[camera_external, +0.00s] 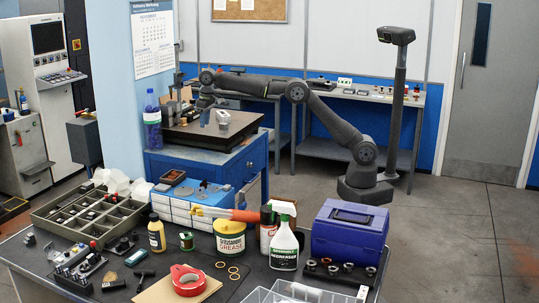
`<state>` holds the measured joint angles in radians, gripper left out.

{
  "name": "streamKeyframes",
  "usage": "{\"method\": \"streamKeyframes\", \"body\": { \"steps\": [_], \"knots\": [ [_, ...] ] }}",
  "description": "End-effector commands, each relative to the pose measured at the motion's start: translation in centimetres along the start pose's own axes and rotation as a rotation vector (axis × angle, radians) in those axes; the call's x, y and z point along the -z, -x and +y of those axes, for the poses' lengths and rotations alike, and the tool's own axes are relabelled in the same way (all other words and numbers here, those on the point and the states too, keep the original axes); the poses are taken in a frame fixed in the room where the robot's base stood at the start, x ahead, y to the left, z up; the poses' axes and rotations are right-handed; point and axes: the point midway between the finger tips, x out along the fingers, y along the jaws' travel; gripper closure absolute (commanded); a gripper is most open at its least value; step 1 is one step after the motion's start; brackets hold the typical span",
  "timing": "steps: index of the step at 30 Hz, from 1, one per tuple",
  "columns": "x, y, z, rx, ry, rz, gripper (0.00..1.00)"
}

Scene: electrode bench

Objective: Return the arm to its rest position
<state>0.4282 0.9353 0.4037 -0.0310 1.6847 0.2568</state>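My arm reaches left from its base on the floor, with its forearm roughly level. My gripper (205,115) hangs from the wrist at the left end, pointing down over the dark plate (245,122) on top of the blue cabinet (220,167). It is too small and dark to tell whether its fingers are open or shut, or whether they hold anything. A small pale grey object (222,117) shows just right of the gripper; I cannot tell whether they touch.
A blue bottle (152,122) and a dark upright stand (179,95) are close left of the gripper. A camera post (397,110) rises beside my base. The crowded front bench holds a purple toolbox (350,231) and spray bottle (284,243). Floor at right is clear.

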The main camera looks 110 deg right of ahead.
Motion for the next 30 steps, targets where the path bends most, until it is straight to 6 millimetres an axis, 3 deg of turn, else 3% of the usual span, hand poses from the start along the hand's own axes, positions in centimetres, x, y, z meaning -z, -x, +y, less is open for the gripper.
{"method": "streamKeyframes", "body": {
  "steps": [18, 24, 30],
  "knots": [
    [-6.0, -4.9, -9.7, 0.028, 0.233, -0.003, 0.67],
    [-7.7, -6.0, -11.8, 0.035, 0.289, -0.001, 0.67],
    [-8.4, -6.5, -12.8, 0.038, 0.315, -0.001, 0.67]
  ]
}}
